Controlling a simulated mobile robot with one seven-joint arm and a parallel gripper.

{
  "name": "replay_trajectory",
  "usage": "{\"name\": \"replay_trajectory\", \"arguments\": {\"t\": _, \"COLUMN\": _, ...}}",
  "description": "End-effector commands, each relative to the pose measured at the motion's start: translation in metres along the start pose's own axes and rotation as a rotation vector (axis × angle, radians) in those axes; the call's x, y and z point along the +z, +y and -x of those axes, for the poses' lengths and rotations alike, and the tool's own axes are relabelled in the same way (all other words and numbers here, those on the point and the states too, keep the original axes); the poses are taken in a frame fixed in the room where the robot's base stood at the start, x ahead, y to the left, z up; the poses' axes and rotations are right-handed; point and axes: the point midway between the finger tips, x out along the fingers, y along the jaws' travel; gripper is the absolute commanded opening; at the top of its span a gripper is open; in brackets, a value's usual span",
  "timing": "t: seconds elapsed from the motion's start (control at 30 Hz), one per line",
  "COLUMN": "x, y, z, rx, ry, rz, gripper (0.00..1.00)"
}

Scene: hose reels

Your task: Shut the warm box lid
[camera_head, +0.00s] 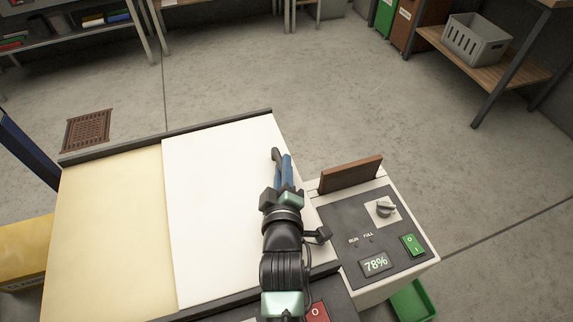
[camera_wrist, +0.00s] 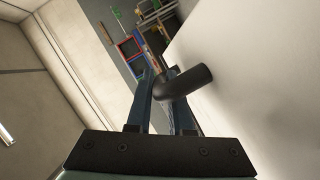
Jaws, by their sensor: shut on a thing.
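A wide white panel (camera_head: 215,215), which looks like the warm box lid, lies beside a cream panel (camera_head: 105,235) in the head view. How far open it is, I cannot tell. My gripper (camera_head: 282,167) is at the white panel's right edge, its blue fingers pointing away from me. In the wrist view, a black bent handle (camera_wrist: 190,82) comes off a white surface (camera_wrist: 260,80) and runs between my fingers (camera_wrist: 164,85). The gripper is shut on this handle. The handle's dark tip (camera_head: 276,156) shows beside the fingers in the head view.
A control box (camera_head: 372,235) with a knob, a 78% display and a green switch stands right of my arm. A brown flap (camera_head: 350,174) stands up at its back. A dark rail (camera_head: 165,136) edges the panels' far side. Open floor (camera_head: 300,85) lies beyond.

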Motion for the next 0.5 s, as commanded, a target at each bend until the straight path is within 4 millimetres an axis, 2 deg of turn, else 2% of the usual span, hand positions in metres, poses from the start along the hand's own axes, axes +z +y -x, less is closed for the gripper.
{"name": "replay_trajectory", "arguments": {"t": 0.03, "x": 0.0052, "y": 0.0040, "z": -0.0005, "rx": 0.008, "ry": -0.010, "rz": 0.004, "gripper": 0.00}}
{"name": "replay_trajectory", "arguments": {"t": 0.27, "x": 0.0068, "y": 0.0057, "z": -0.0007, "rx": 0.011, "ry": -0.013, "rz": 0.005, "gripper": 0.00}}
{"name": "replay_trajectory", "arguments": {"t": 0.3, "x": 0.0070, "y": 0.0058, "z": -0.0007, "rx": 0.011, "ry": -0.014, "rz": 0.005, "gripper": 0.22}}
{"name": "replay_trajectory", "arguments": {"t": 0.37, "x": 0.0069, "y": 0.0059, "z": -0.0007, "rx": 0.011, "ry": -0.014, "rz": 0.005, "gripper": 0.32}}
{"name": "replay_trajectory", "arguments": {"t": 0.5, "x": 0.0055, "y": 0.0049, "z": -0.0006, "rx": 0.009, "ry": -0.011, "rz": 0.004, "gripper": 0.32}}
